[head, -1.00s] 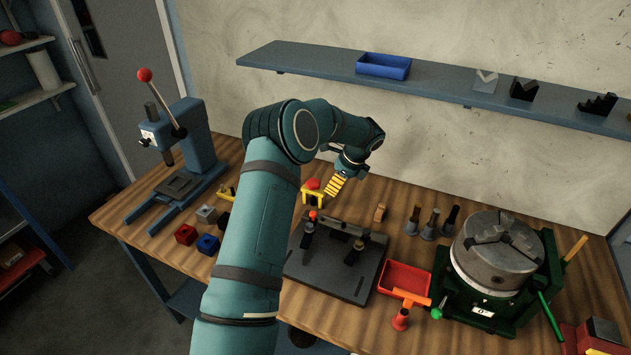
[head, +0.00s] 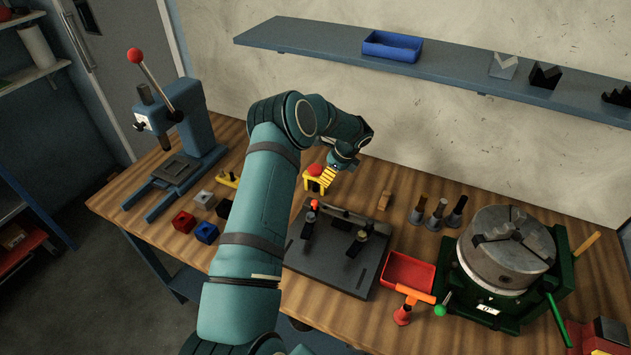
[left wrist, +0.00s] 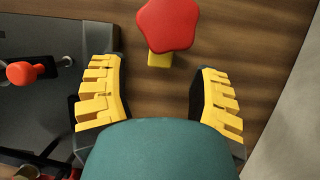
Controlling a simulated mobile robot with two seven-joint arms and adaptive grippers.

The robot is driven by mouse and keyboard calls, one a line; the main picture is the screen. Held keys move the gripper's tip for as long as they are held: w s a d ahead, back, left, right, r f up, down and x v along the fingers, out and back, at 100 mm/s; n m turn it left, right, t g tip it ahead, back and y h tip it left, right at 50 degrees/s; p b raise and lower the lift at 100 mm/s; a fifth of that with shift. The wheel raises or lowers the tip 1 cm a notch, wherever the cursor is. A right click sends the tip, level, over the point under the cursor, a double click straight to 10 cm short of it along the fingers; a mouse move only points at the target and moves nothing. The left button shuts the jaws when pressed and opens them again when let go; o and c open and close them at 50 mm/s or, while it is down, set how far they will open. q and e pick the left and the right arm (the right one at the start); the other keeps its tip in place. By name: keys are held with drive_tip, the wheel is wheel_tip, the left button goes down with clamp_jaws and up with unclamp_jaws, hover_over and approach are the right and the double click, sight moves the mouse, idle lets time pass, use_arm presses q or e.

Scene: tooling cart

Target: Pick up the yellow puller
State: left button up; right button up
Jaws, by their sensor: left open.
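The yellow puller (head: 312,187) stands on the wooden bench behind the black plate, with a red knob (head: 314,170) on top. In the left wrist view its star-shaped red knob (left wrist: 168,25) shows at the top centre, with a bit of yellow below it. My left gripper (head: 328,178) is right beside the puller in the head view, its yellow fingers partly overlapping it. In the left wrist view the left gripper (left wrist: 160,78) is open and empty, its fingers spread wide, with the knob ahead of the gap between them. My right gripper is not in view.
A black plate with clamps (head: 335,260) lies in front of the puller. A red tray (head: 408,271), several dark-topped tools and a green-based chuck (head: 505,250) are to the right. A blue press (head: 185,140) and small blocks are left. A shelf (head: 470,75) runs behind.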

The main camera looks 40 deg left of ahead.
use_arm(q)
drive_tip(key=shift+p+x, duration=0.45)
drive_tip(key=shift+x, duration=2.2)
drive_tip(key=shift+c, duration=0.2)
clamp_jaws()
drive_tip(key=shift+r, duration=0.1)
